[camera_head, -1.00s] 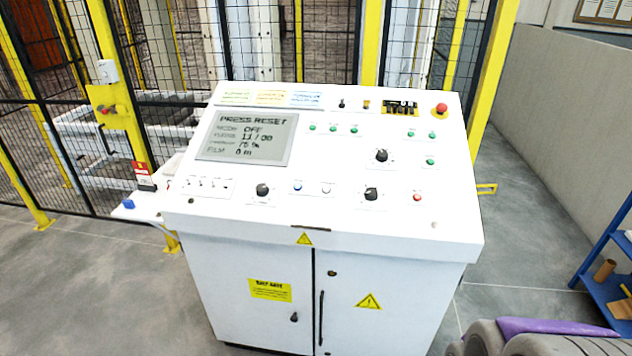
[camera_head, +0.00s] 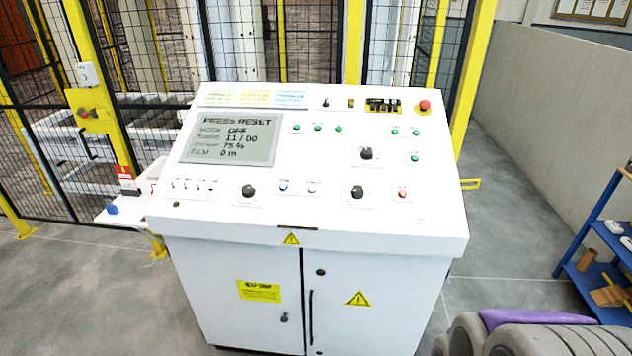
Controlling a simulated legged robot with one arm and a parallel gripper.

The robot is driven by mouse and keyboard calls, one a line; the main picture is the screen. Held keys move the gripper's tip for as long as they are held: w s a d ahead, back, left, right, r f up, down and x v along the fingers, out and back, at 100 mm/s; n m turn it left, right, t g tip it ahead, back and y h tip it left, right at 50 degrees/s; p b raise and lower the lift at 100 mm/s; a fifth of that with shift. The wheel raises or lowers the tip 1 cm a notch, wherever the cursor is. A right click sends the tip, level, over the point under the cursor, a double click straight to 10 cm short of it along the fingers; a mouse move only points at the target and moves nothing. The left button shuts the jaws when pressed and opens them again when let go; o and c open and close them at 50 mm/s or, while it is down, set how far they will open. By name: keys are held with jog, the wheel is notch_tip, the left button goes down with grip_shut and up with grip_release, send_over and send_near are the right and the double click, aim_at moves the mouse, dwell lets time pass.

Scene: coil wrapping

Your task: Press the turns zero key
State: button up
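The white control console (camera_head: 340,207) stands in front of me, its sloped panel facing up. Its grey screen (camera_head: 232,139) reads PRESS RESET, mode OFF, what looks like 11 / 00, 75 % and film 0 m. A blue button (camera_head: 283,186) and a white button (camera_head: 312,187) sit low on the panel between two black knobs (camera_head: 248,191) (camera_head: 357,192). A red button (camera_head: 402,194) is at lower right. Several green buttons (camera_head: 318,128) are higher up. Key labels are too small to read, so I cannot tell which is the turns zero key.
A red emergency stop (camera_head: 424,105) is at the panel's top right. A yellow and black mesh fence (camera_head: 130,150) stands behind the console. A blue shelf (camera_head: 600,265) is at the right. Grey floor (camera_head: 500,240) is clear between console and shelf.

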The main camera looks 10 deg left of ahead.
grip_shut()
dwell(1.4)
